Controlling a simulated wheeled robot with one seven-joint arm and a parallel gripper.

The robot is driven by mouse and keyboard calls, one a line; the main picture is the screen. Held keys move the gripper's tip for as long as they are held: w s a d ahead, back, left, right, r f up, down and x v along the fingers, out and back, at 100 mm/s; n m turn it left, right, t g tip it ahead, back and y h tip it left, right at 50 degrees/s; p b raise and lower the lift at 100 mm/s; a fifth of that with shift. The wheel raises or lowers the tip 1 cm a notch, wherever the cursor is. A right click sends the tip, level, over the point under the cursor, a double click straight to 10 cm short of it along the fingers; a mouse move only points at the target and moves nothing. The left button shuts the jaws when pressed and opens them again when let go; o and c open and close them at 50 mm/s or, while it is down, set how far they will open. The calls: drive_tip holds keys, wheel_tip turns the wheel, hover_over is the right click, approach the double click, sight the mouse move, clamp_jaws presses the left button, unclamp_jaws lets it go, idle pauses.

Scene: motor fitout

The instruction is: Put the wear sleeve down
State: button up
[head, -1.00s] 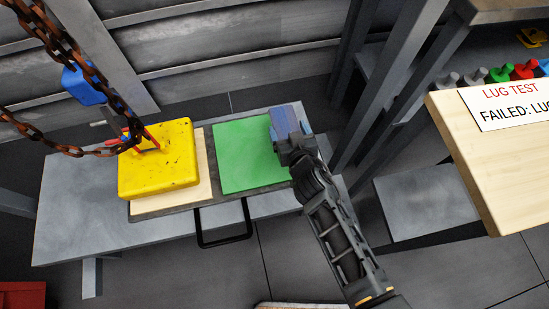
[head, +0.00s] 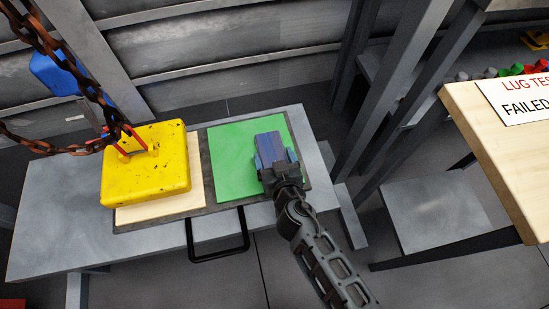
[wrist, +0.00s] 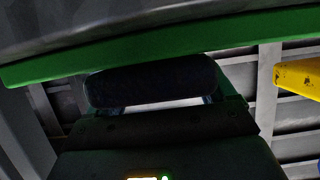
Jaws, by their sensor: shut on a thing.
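The wear sleeve (head: 268,143) is a dark blue, block-like piece in the head view. My gripper (head: 273,160) is shut on it, over the right part of the green pad (head: 231,160). In the wrist view the sleeve (wrist: 150,82) is a dark, rounded shape between the fingers, with the green pad (wrist: 150,45) edge-on close by. I cannot tell whether the sleeve touches the pad. The gripper hides its near end in the head view.
A dark tray (head: 222,211) with a black handle (head: 220,255) lies on the grey bench (head: 60,220). A yellow block (head: 146,170) sits on the tray's wooden pad (head: 160,209). A rusty chain (head: 75,60) hangs at left. A wooden tabletop (head: 500,150) stands right.

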drive_tip(key=shift+f, duration=0.15)
drive_tip(key=o, duration=0.9)
drive_tip(key=shift+r, duration=0.2)
drive_tip(key=p+v, duration=0.1)
drive_tip(key=v, duration=1.1)
drive_tip(key=shift+p, duration=0.4)
